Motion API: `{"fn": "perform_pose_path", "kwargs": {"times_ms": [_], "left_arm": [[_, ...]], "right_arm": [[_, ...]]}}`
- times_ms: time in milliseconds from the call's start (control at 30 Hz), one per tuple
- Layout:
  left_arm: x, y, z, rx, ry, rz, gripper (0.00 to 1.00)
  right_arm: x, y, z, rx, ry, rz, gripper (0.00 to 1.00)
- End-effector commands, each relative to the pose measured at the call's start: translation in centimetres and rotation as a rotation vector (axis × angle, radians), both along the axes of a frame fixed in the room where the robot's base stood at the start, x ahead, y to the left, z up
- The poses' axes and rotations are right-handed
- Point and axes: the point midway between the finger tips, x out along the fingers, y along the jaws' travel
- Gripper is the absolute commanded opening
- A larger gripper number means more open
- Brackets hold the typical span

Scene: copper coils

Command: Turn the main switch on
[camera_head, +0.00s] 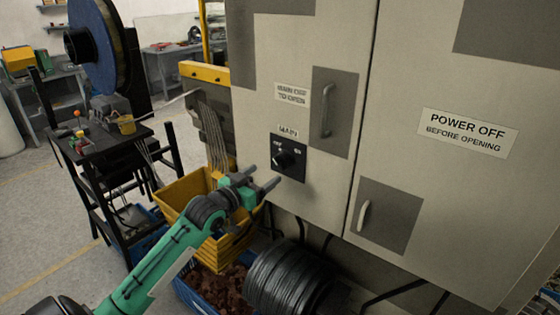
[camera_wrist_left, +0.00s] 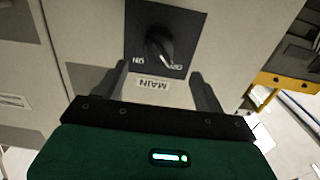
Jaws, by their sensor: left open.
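The main switch (camera_head: 287,158) is a black rotary knob on a black square plate, on the front of a beige cabinet (camera_head: 250,120). A MAIN label sits above it, and OFF and ON marks flank the knob. In the left wrist view the knob (camera_wrist_left: 160,45) appears upside down, with its pointer toward the OFF side. My left gripper (camera_head: 262,180) is open and empty, just in front of and slightly left of and below the switch. In the left wrist view its two fingers (camera_wrist_left: 160,80) lie either side of the MAIN label, apart from the knob. My right gripper is not in view.
Cabinet handles (camera_head: 327,109) and (camera_head: 363,215) stick out to the right of the switch. Yellow crates (camera_head: 185,192), a blue bin (camera_head: 195,297) of copper scraps and a black coil (camera_head: 288,280) stand below. A black stand (camera_head: 110,150) is at left.

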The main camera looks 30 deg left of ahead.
Motion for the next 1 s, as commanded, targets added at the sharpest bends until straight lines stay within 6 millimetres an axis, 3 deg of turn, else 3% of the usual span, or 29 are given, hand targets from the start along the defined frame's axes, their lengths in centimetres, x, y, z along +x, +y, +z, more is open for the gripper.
{"fn": "perform_pose_path", "kwargs": {"times_ms": [300, 500, 933, 1000], "left_arm": [[5.4, -0.4, 0.3, -0.001, 0.0, 0.001, 0.71], [7.6, -0.6, 0.2, 0.0, 0.0, 0.001, 0.71], [8.5, -0.7, -0.1, 0.001, 0.0, 0.0, 0.71], [8.5, -0.7, -0.1, 0.001, 0.0, 0.0, 0.59]], "right_arm": [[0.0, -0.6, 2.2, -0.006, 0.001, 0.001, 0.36], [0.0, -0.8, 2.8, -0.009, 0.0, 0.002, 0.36], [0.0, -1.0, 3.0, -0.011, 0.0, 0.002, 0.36], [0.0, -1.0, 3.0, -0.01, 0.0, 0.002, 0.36]]}}
